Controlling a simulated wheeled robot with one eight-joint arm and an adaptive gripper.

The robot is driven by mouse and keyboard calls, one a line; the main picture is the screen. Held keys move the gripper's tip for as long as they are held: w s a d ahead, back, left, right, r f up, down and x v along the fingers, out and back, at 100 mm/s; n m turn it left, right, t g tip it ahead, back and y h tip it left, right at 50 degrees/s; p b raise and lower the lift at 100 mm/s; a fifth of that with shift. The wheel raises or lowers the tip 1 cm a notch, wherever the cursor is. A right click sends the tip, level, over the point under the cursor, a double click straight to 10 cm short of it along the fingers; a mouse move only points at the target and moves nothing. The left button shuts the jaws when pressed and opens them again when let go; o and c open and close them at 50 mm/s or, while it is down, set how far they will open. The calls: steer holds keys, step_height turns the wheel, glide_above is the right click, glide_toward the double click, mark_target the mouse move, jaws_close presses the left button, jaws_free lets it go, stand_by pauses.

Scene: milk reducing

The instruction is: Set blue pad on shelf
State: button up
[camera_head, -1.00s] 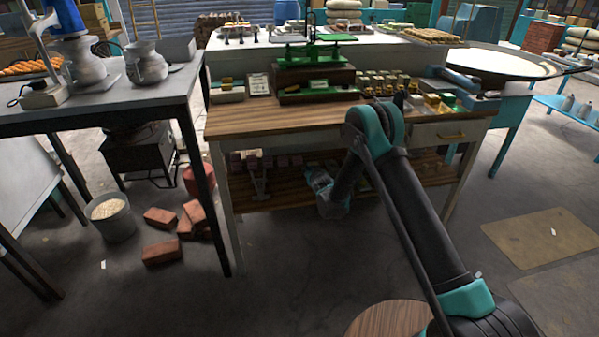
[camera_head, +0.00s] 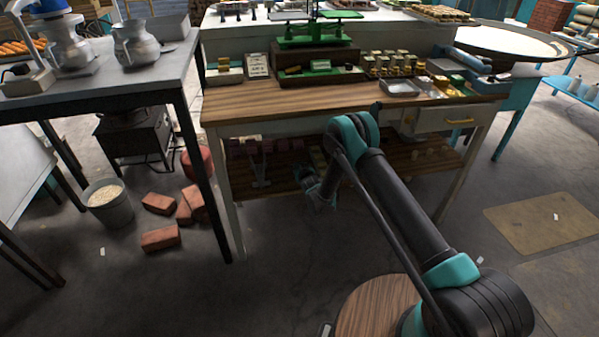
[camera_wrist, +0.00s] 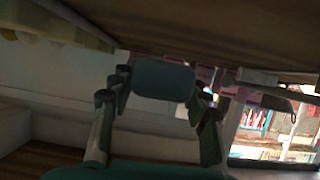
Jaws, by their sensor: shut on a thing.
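The blue pad (camera_wrist: 163,80) is a small dark blue-grey block with rounded corners in the wrist view. It sits between the fingertips of my gripper (camera_wrist: 160,88), which is shut on it. In the head view my gripper (camera_head: 318,190) reaches under the tabletop, by the front of the lower wooden shelf (camera_head: 425,165) of the workbench. The pad is not clear in the head view. Whether it touches the shelf cannot be told.
The bench tabletop (camera_head: 290,103) is above my gripper and carries a green scale (camera_head: 315,38) and brass weights. Pinkish blocks (camera_head: 262,147) lie on the lower shelf. A round wooden stool (camera_head: 365,308) is in front, by my arm. Bricks (camera_head: 160,238) and a bucket (camera_head: 110,207) are at left.

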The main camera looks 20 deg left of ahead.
step_height(320, 180, down, 3)
steer(key=shift+r, duration=0.15)
steer(key=o, duration=1.1)
steer(key=shift+o, duration=0.2)
